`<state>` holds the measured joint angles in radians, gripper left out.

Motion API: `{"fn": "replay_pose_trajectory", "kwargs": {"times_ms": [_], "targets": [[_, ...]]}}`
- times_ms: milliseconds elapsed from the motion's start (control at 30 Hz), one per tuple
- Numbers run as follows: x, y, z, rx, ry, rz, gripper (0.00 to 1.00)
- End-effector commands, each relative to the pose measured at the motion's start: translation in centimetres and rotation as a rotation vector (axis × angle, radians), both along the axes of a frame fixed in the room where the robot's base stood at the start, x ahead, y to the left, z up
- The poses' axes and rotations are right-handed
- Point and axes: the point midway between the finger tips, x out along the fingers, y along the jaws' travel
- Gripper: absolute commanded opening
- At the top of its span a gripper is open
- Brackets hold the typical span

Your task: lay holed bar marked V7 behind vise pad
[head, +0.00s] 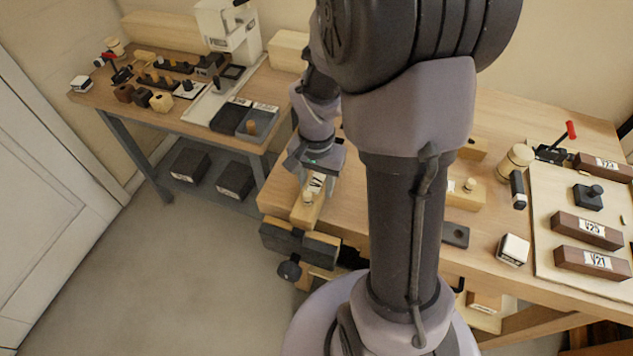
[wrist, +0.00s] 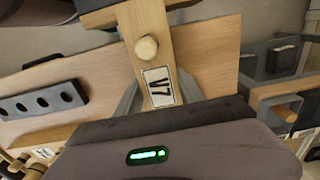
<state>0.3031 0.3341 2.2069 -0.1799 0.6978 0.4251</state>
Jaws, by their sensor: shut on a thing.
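The bar marked V7 (wrist: 160,86) is pale wood with a white label and a round pale knob on its upper face. In the head view the bar (head: 313,208) reaches from my gripper toward the vise (head: 299,243) at the bench's front left corner. My gripper (wrist: 160,98) is shut on the bar, with grey fingers along both sides near the label. In the head view my gripper (head: 317,172) is just behind the vise. The vise has dark jaws and pale wood. Whether the bar touches the bench or vise is unclear; the pad is not clearly distinguishable.
A dark strip with several holes (wrist: 42,102) lies left in the wrist view. Brown bars marked V25 (head: 587,229) and V21 (head: 592,261) lie on a pale board at right. A second bench (head: 172,110) stands behind left. My arm hides the bench middle.

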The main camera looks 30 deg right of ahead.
Motion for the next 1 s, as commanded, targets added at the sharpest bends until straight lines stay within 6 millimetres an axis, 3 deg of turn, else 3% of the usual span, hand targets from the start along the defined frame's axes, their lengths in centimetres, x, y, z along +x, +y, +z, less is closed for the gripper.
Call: {"fn": "replay_pose_trajectory", "kwargs": {"times_ms": [200,233,333,567,600,1000], "targets": [[0.02,-0.01,-0.19,0.000,0.000,0.000,0.00],[0.01,0.00,-0.19,0.000,0.000,0.000,0.51],[0.01,-0.01,-0.19,0.000,0.000,0.000,0.71],[0.00,0.00,-0.19,0.000,0.000,0.000,0.71],[-0.01,0.00,-0.21,0.000,0.000,0.000,0.78],[0.01,-0.01,0.39,0.000,0.000,0.000,0.78]]}}
